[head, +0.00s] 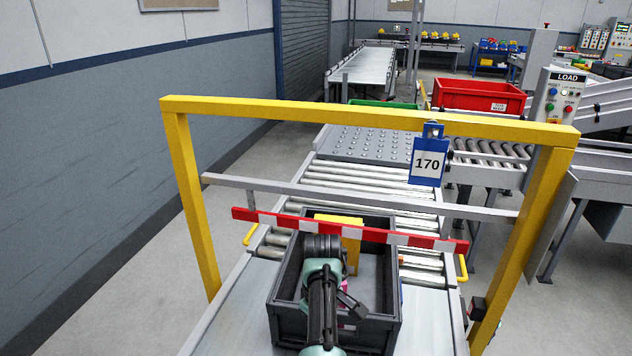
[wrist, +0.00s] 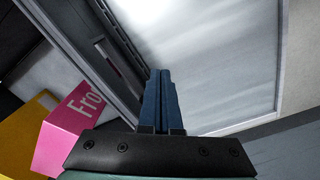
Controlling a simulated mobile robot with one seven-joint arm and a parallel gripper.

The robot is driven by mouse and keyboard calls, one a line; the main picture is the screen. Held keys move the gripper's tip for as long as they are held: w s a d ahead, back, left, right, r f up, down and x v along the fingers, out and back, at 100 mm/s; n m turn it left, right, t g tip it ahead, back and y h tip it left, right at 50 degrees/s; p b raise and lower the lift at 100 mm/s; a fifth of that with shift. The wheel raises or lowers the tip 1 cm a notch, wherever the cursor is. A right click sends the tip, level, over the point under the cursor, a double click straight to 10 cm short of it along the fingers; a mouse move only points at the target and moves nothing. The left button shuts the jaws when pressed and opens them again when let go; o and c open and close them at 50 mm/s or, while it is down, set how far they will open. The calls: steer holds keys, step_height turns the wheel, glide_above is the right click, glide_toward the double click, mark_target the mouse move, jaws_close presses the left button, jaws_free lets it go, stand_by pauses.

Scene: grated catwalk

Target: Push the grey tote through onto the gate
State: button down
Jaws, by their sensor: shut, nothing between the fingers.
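The dark grey tote (head: 374,336) sits on the smooth metal bed at the near end of the conveyor in the head view. Its far end is close to the red-and-white striped bar of the yellow gate frame (head: 290,108). A yellow item (head: 351,246) and a pink box (wrist: 68,130) are in the tote. My arm reaches over the tote and hides part of it. In the wrist view my gripper (wrist: 160,75) is shut and empty, its fingertips against a pale metal surface. The tote's dark wall (wrist: 95,45) is just left of the fingers; I cannot tell whether they touch.
Beyond the striped bar (head: 350,230) are rollers (head: 365,184) and a ball-topped table (head: 365,144). A red bin (head: 479,97) and LOAD control box (head: 560,95) stand at back right. Floor on the left is clear.

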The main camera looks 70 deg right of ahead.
steer(key=shift+s+a+p, duration=0.1)
steer(key=shift+a+p, duration=0.25)
step_height(320, 180, up, 8)
steer(key=p, duration=0.7)
steer(key=shift+p, duration=0.35)
